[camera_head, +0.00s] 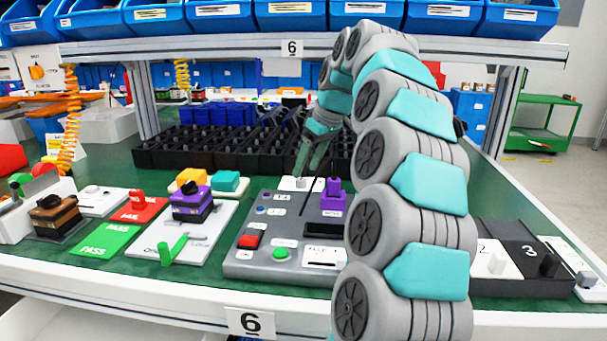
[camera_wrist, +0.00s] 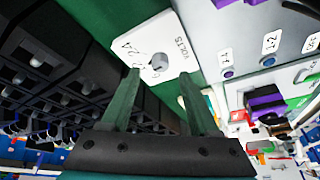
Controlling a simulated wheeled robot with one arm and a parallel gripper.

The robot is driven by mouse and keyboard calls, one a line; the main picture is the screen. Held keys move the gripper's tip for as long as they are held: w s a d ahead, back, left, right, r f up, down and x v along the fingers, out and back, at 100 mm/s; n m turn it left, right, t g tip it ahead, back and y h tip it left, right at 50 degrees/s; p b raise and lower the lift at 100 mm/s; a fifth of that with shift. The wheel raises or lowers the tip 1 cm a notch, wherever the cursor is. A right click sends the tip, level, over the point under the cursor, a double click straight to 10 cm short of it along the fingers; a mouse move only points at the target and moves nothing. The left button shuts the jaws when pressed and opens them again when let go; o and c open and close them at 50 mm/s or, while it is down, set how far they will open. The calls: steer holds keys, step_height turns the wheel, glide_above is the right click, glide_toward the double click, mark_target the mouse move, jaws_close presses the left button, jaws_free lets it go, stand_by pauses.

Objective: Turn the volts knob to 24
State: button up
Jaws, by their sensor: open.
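The volts knob (camera_wrist: 158,61) is a small pale knob on a white plate (camera_wrist: 140,42) marked VOLTS, with a 24 printed near one edge. The knob's pointing direction is hard to make out. In the head view the white knob (camera_head: 301,182) stands at the back edge of the grey panel (camera_head: 240,254). My gripper (camera_wrist: 159,78) is open in the wrist view, its two green fingers apart with the knob showing between and just beyond the tips. In the head view my gripper (camera_head: 308,168) points down just above the knob; contact cannot be told.
A purple block (camera_head: 333,198) stands right of the knob on the panel. Black bins (camera_head: 210,147) lie close behind. A red button (camera_head: 249,241) and a green button (camera_head: 280,253) sit at the panel's front. My arm hides the panel's right side.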

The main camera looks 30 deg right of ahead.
mark_target(301, 180)
steer(key=shift+x, duration=1.7)
jaws_close()
